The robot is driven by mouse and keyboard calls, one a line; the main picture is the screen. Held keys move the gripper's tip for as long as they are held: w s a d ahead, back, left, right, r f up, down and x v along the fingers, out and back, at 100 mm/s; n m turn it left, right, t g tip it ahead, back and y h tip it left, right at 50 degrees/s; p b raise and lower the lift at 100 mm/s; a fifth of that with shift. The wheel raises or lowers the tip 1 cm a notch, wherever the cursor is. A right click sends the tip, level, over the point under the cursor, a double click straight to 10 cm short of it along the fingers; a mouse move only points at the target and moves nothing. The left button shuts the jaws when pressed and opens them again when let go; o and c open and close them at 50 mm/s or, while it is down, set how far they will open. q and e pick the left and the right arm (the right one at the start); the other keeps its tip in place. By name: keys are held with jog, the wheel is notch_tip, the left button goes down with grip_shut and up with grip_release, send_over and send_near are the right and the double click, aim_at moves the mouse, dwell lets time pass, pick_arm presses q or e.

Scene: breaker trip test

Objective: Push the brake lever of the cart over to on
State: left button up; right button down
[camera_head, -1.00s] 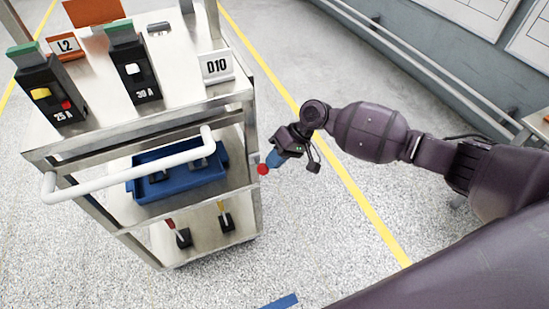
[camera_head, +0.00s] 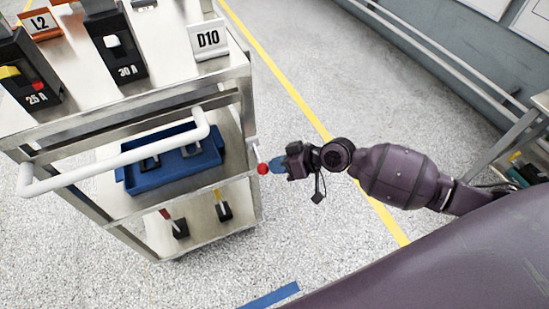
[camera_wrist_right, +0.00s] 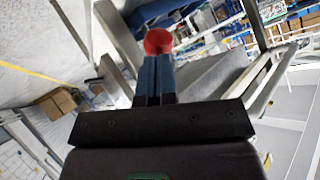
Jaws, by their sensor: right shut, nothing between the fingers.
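The cart (camera_head: 235,78) stands at the left in the head view, with a white push handle. Its brake lever ends in a red knob (camera_head: 263,169) at the cart's right side; the knob also shows in the right wrist view (camera_wrist_right: 158,41). My right gripper (camera_head: 275,166) is at the knob's right, its blue fingers shut with nothing between them. In the wrist view the fingertips (camera_wrist_right: 156,62) are right at the knob, seemingly touching it. The lever's arm is mostly hidden. My left gripper is not in view.
A blue tray (camera_head: 150,183) sits on the middle shelf. Speckled floor (camera_head: 290,240) with a yellow line is clear around the cart.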

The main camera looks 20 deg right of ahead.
jog(key=shift+w+f+t+b, duration=0.15)
jog(key=shift+f+t+b, duration=0.15)
jog(key=shift+f+b, duration=0.45)
dwell(0.3)
jog(key=shift+r+p, duration=0.45)
jog(key=shift+r, duration=0.35)
